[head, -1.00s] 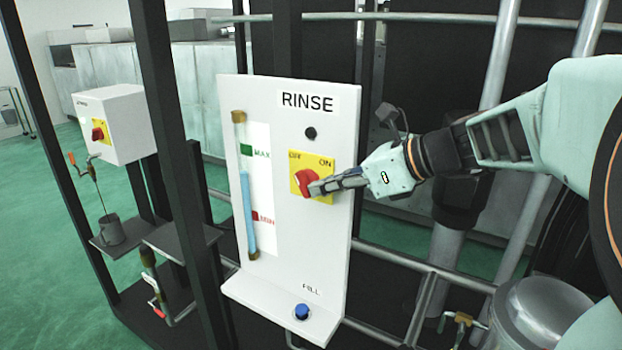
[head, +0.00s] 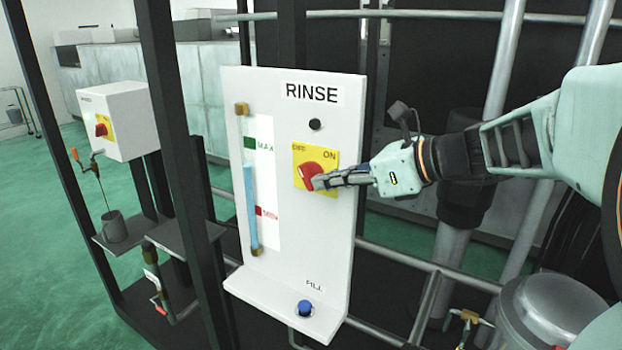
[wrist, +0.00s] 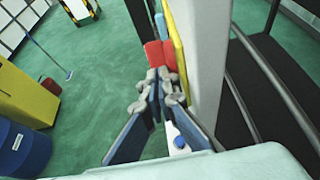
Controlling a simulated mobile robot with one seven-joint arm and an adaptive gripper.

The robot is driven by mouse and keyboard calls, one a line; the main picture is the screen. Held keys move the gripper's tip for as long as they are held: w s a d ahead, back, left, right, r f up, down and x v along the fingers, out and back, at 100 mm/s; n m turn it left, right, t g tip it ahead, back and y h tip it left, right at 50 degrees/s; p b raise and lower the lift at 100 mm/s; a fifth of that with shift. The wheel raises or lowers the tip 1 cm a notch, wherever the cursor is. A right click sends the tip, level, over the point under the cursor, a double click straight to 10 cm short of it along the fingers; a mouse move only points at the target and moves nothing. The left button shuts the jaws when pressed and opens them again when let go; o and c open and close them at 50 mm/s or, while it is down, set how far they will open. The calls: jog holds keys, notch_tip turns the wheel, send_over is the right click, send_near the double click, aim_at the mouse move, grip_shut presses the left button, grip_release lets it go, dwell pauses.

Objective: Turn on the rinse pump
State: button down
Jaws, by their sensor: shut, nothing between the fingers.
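The white RINSE panel (head: 285,290) stands upright in the head view. Its red knob (head: 309,172) sits on a yellow plate (head: 328,159) marked OFF at upper left and ON at upper right. The knob looks tilted, its upper end leaning toward ON; its lower right is partly covered by my fingertips. My gripper (head: 318,183) is shut, with nothing between its fingers, and its tips are at the knob's lower right edge. In the wrist view, the shut fingertips (wrist: 155,78) are right at the red knob (wrist: 154,52); exact contact is hard to tell.
A black button (head: 315,124) is above the knob and a blue FILL button (head: 304,308) on the ledge below. A sight tube (head: 250,205) shows blue liquid between MIN and MAX. Another box with a red knob (head: 101,130) hangs at left. Dark frame posts and pipes surround the panel.

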jog(key=shift+f+t+y+b, duration=0.5)
jog(key=shift+y+b, duration=0.2)
jog(key=shift+b, duration=1.15)
jog(key=shift+f+t+y+b, duration=0.2)
jog(key=shift+t+y+b, duration=0.25)
jog(key=shift+b, duration=0.55)
jog(key=shift+y+b, duration=0.55)
jog(key=shift+b, duration=0.25)
